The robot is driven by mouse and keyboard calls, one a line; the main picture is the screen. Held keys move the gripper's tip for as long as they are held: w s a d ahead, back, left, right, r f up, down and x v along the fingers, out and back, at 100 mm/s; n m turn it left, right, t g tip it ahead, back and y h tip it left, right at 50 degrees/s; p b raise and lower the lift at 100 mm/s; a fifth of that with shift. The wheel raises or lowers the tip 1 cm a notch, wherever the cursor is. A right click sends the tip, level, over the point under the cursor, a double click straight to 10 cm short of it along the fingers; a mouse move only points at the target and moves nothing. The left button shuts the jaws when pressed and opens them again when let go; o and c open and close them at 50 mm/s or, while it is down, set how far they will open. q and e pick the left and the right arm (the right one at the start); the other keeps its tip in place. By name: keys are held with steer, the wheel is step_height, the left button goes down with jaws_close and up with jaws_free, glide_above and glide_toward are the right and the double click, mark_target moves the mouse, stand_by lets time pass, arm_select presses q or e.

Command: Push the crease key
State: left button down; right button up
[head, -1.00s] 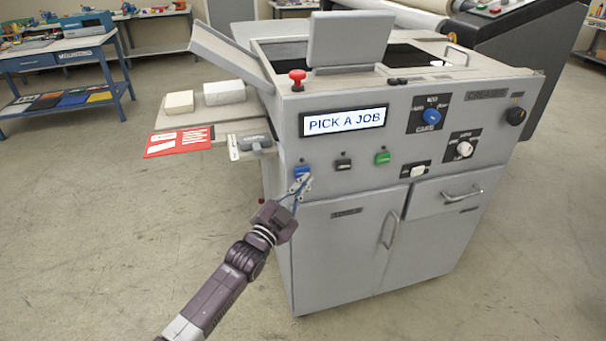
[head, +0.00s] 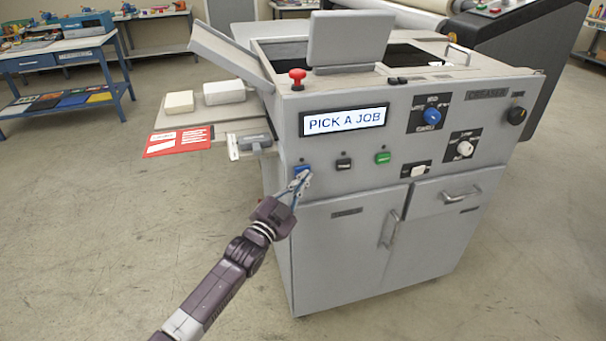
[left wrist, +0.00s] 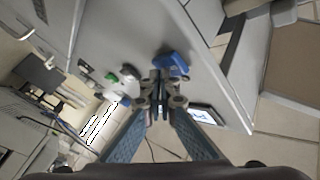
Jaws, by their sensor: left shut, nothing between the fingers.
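The grey creaser machine (head: 345,240) has a row of three keys on its front: a blue key (head: 301,169), a black key (head: 344,164) and a green key (head: 383,158). Their labels are too small to read. The display (head: 344,120) above shows "PICK A JOB". My left gripper (head: 303,178) is shut and empty, its fingertips at the lower edge of the blue key. In the left wrist view the blue key (left wrist: 174,64) lies just beyond the fingertips (left wrist: 161,80). I cannot tell whether they touch. My right gripper is not in view.
A red emergency knob (head: 297,76) is on the machine's top.

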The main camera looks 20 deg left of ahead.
arm_select(q)
steer(key=shift+w+a, duration=0.1)
steer(key=shift+w, duration=0.05)
stand_by(0.3)
steer(key=shift+s+d+p, duration=0.4)
steer(key=shift+s+p, duration=0.1)
steer(key=shift+s, duration=0.15)
steer(key=s+d+p, duration=0.3)
steer(key=s, duration=0.2)
steer(key=shift+d, duration=0.2)
steer(key=shift+f, duration=0.15)
